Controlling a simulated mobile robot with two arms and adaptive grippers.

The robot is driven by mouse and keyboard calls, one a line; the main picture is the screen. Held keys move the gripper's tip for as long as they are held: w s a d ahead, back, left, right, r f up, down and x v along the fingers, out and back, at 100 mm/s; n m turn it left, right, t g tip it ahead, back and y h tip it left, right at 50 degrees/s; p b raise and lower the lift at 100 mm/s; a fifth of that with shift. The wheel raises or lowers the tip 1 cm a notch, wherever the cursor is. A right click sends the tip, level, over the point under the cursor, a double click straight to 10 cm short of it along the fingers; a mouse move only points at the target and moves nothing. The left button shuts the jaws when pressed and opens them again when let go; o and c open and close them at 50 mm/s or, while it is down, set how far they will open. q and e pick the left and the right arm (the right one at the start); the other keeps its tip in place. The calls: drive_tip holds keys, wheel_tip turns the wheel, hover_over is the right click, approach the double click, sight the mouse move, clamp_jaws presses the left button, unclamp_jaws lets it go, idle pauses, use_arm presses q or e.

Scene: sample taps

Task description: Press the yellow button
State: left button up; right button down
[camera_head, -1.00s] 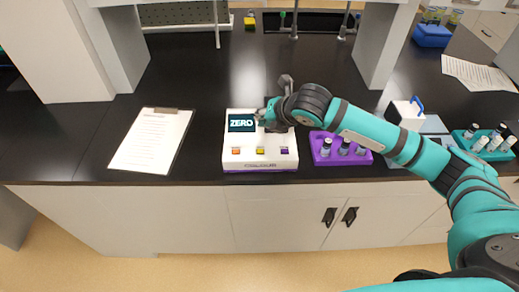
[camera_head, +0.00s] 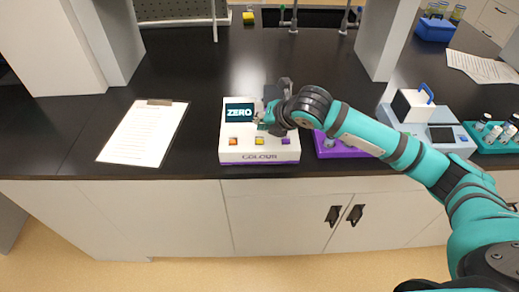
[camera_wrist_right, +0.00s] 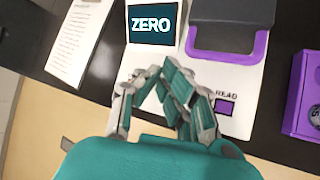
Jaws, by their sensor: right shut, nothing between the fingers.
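The white device (camera_head: 230,155) marked COLOUR stands near the counter's front edge, its screen (camera_head: 240,112) reading ZERO. On its front, the yellow button (camera_head: 259,141) sits between an orange button (camera_head: 233,141) and a purple button (camera_head: 285,141). My right gripper (camera_head: 262,121) is shut and empty, just above and behind the yellow button in the head view; I cannot tell if they touch. In the right wrist view the gripper (camera_wrist_right: 158,72) covers the yellow button, while the purple button (camera_wrist_right: 224,107), labelled READ, shows to its right. My left gripper is not in view.
A clipboard with paper (camera_head: 143,133) lies left of the device. A purple rack (camera_head: 336,152) stands close on its right, partly behind my arm. Further right are a grey-white instrument (camera_head: 451,143) and a teal vial rack (camera_head: 492,146). The left counter is mostly clear.

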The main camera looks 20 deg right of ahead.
sight(262, 140)
wheel_tip(262, 140, down, 3)
drive_tip(key=shift+r, duration=0.2)
drive_tip(key=shift+f, duration=0.15)
idle(1.2)
drive_tip(key=shift+f, duration=0.3)
drive_tip(key=shift+f, duration=0.4)
idle(0.7)
drive_tip(key=shift+r, duration=0.15)
drive_tip(key=shift+r+p, duration=0.7)
drive_tip(key=shift+p, duration=0.5)
